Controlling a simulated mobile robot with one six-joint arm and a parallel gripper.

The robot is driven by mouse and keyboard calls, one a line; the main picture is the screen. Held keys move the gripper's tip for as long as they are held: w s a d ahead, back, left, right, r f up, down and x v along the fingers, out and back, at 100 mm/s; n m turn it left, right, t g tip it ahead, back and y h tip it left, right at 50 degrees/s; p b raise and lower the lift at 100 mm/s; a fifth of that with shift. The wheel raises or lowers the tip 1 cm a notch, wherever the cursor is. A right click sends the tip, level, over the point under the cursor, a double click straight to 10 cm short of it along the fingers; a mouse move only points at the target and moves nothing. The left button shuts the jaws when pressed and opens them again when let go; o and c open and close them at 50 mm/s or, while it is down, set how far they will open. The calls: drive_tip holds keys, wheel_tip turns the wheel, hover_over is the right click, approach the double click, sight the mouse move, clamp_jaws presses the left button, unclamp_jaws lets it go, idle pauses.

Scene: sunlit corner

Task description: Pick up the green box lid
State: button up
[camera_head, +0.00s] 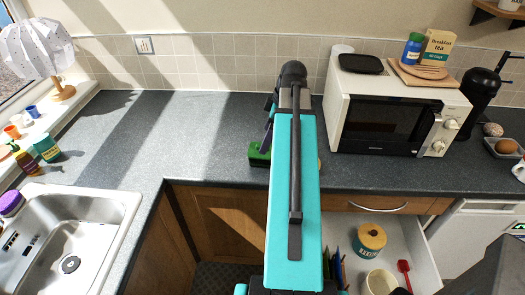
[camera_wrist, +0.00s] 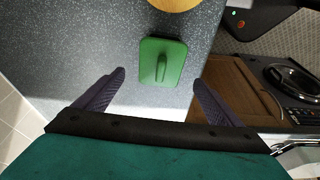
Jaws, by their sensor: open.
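The green box lid (camera_wrist: 162,52) is a flat green rounded rectangle with a raised handle, lying on the dark speckled countertop in the wrist view. In the head view a green piece (camera_head: 257,156) shows near the counter's front edge, left of my arm, which hides part of it. My gripper (camera_wrist: 159,79) is open, with one finger to each side of the lid's near part in the picture. Nothing is between the fingers in a grip, and I cannot tell the height gap. The head view mostly hides my gripper behind my arm.
A round wooden thing (camera_wrist: 176,3) lies close beyond the lid. A white microwave (camera_head: 386,112) stands to the right. Below the counter, an open drawer (camera_head: 420,250) holds a yellow-lidded jar (camera_head: 370,240). The sink (camera_head: 75,235) is at left. The counter (camera_head: 130,130) left of my arm is clear.

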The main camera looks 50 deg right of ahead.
drive_tip(key=shift+s+p+x, duration=0.2)
drive_tip(key=shift+p+x, duration=1)
drive_tip(key=shift+x, duration=1.35)
drive_tip(key=shift+d, duration=0.1)
drive_tip(key=c, duration=1.1)
drive_tip(key=shift+r, duration=0.15)
